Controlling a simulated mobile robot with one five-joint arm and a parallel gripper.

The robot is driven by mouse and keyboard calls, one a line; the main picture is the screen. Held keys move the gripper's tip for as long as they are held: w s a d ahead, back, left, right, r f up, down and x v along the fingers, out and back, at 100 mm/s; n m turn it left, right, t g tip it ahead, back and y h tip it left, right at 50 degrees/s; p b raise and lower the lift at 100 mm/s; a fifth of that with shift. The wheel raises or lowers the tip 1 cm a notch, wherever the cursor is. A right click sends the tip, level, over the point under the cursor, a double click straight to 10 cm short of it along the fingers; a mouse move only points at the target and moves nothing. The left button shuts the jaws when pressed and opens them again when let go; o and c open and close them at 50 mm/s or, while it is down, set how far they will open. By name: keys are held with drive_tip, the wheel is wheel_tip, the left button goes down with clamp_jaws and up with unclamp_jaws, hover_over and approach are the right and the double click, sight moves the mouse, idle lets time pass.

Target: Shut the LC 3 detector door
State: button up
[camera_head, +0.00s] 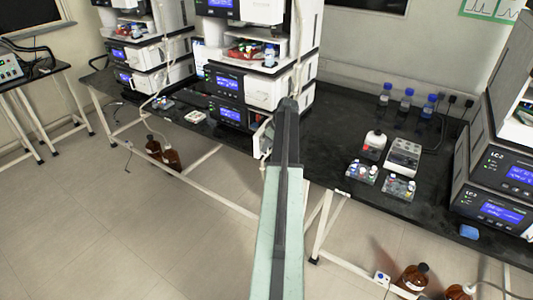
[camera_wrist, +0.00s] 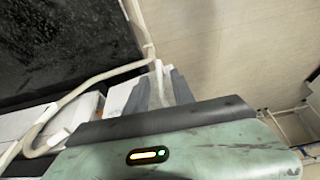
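A stack of white and dark instrument modules stands in the middle of the head view, and its lower module (camera_head: 230,115) has a lit blue screen. Its label is too small to read, so I cannot tell if it is LC 3. A small white panel (camera_head: 262,141) stands out at its lower right corner, partly behind my arm; it may be the detector door. My gripper is hidden behind my arm in the head view. In the wrist view my gripper (camera_wrist: 160,82) has its two grey fingers apart with a white piece between them. I cannot tell if they grip it.
The right stack (camera_head: 500,170) is labelled LC2. Small trays, a white device (camera_head: 404,155) and blue-capped bottles (camera_head: 405,100) stand on the black bench. Brown bottles (camera_head: 413,277) stand on the floor. A pale tube (camera_wrist: 90,80) runs beside my gripper.

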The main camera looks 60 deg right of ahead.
drive_tip(key=shift+w+f, duration=0.1)
drive_tip(key=shift+f, duration=0.05)
clamp_jaws()
idle(1.4)
